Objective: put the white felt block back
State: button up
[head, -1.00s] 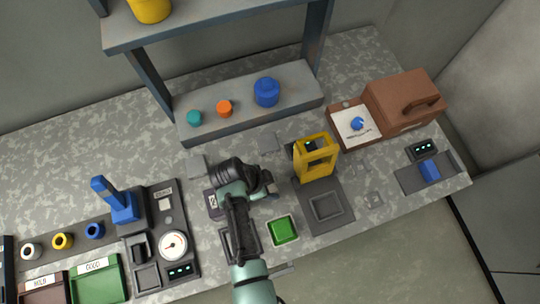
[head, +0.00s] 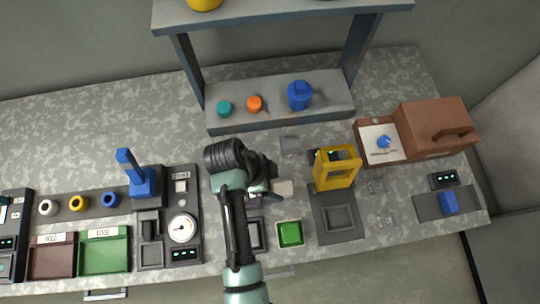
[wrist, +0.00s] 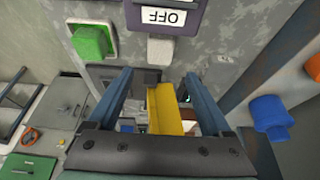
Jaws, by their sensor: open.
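A small whitish block (head: 284,188), probably the white felt block, shows beside the tip of my gripper (head: 270,184) in the head view. Whether the block touches a finger or rests on the counter cannot be told. My arm hides part of the counter around it.
A yellow frame (head: 337,167) stands right of my gripper, and a green pad (head: 290,233) lies in front. Behind is a shelf (head: 280,119) with teal, orange and blue knobs. A brown case (head: 434,130) is at right; a gauge station (head: 183,228) is at left.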

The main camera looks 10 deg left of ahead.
jog(key=shift+v, duration=1.55)
